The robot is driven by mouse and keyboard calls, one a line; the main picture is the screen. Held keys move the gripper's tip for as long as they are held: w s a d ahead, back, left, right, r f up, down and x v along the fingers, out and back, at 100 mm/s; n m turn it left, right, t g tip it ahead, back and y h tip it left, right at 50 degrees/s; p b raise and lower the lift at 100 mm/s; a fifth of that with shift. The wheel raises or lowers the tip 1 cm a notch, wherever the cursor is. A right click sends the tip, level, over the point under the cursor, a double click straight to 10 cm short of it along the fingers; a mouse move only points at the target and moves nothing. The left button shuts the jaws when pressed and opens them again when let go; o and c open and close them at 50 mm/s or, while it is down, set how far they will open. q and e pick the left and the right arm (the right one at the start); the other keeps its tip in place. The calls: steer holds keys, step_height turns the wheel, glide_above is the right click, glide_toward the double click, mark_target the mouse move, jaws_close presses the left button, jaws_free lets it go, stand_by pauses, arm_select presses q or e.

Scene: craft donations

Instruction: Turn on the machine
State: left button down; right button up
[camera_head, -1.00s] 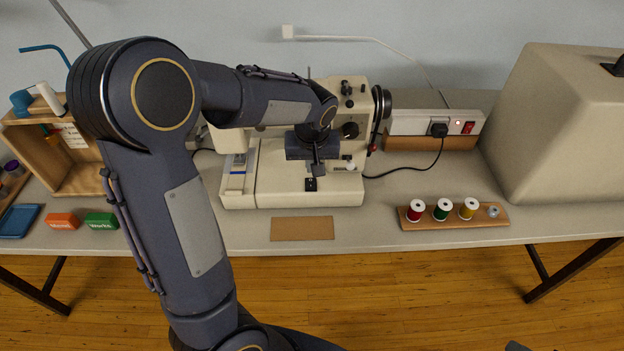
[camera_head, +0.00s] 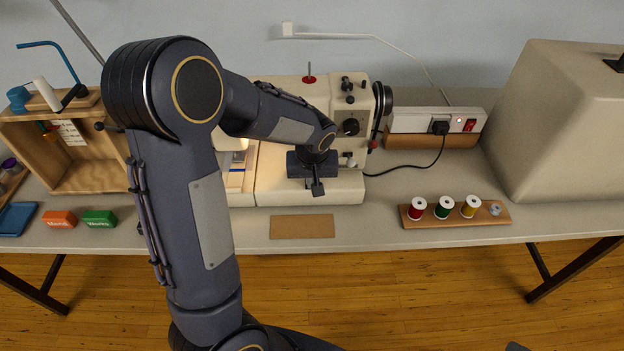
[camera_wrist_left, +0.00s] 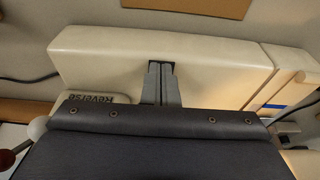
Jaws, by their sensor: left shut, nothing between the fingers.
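The machine is a cream sewing machine (camera_head: 265,190) on the table. It also shows in the left wrist view (camera_wrist_left: 100,55). A warm glow (camera_head: 239,156) shows on its left side by the needle area. My left gripper (camera_head: 317,190) is shut and empty, pointing down over the front right of the machine's base. In the left wrist view its fingertips (camera_wrist_left: 161,68) are together at a small dark patch on the base, where the black switch is mostly hidden. I cannot tell whether they touch it. A "Reverse" label (camera_wrist_left: 90,98) is beside the fingers.
A power strip (camera_head: 408,122) with a plug and red switch (camera_head: 469,125) stands behind right. A spool rack (camera_head: 455,216) and beige case (camera_head: 560,130) are right. A brown card (camera_head: 302,227) lies in front. Green and orange blocks (camera_head: 99,218) are left.

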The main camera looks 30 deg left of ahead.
arm_select(q)
steer(key=shift+w+r, duration=0.1)
arm_select(e)
steer(key=shift+r, duration=0.15)
arm_select(q)
steer(key=shift+w+a+r+p, duration=0.3)
steer(key=shift+w+a+p, duration=0.05)
steer(key=shift+w+p, duration=0.2)
arm_select(e)
steer(key=shift+r, duration=0.25)
arm_select(q)
steer(key=shift+r+p, duration=0.35)
steer(key=shift+r, duration=0.15)
steer(key=p+v, duration=0.1)
steer(key=v, duration=0.1)
steer(key=p+v, duration=0.1)
steer(key=shift+w+a+r+p, duration=0.2)
steer(key=shift+a+r+p, duration=0.05)
steer(key=shift+r+p, duration=0.1)
steer(key=s+d+r+b, duration=0.1)
steer(key=s+r, duration=0.3)
steer(key=r, duration=0.4)
steer(key=shift+d, duration=0.85)
arm_select(e)
steer(key=v, duration=0.2)
steer(key=shift+w+d+r, duration=0.1)
steer(key=shift+d+r, duration=0.15)
steer(key=shift+r, duration=0.15)
